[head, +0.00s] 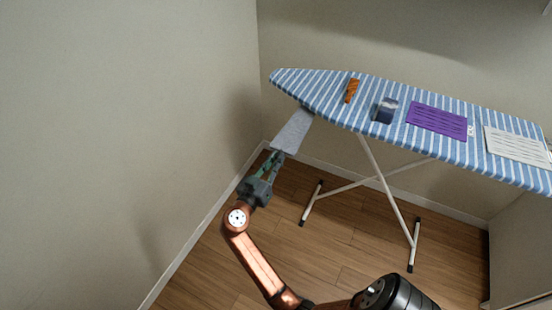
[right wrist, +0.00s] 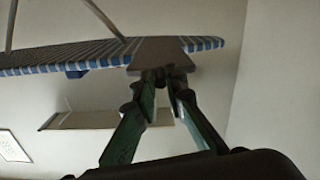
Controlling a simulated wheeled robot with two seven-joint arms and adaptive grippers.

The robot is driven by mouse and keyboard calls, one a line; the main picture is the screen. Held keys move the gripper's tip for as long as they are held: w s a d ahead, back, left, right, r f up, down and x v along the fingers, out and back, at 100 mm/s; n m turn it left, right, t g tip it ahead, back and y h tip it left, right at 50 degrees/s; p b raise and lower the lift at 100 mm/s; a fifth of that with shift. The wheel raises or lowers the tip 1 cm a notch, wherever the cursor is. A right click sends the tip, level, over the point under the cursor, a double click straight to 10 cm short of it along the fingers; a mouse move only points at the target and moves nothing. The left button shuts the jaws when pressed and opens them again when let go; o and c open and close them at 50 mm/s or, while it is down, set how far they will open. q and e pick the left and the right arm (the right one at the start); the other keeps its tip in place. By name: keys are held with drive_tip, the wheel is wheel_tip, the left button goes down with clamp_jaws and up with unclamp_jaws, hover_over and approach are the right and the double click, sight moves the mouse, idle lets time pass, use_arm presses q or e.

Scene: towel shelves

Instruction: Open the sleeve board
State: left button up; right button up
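The sleeve board (head: 293,132) is a narrow grey board. It juts out from beneath the left end of the striped ironing board (head: 335,100), slanting down toward the left. My right gripper (head: 277,156) is at its near end, with the fingers closed in on that edge. In the right wrist view the two green fingertips (right wrist: 165,76) come close together at the edge of the sleeve board (right wrist: 163,50), with the striped board behind it. Its far end is hidden under the ironing board. My left gripper is not in view.
On the ironing board lie an orange item (head: 352,90), a dark blue and grey item (head: 385,110), a purple sheet (head: 437,122) and a white sheet (head: 515,145). White crossed legs (head: 385,190) stand below. A wall (head: 130,130) is on the left.

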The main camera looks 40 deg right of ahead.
drive_tip(key=shift+o, duration=0.8)
drive_tip(key=shift+a, duration=0.25)
drive_tip(key=shift+o, duration=1.2)
drive_tip(key=shift+d, duration=0.15)
wheel_tip(320, 180, up, 10)
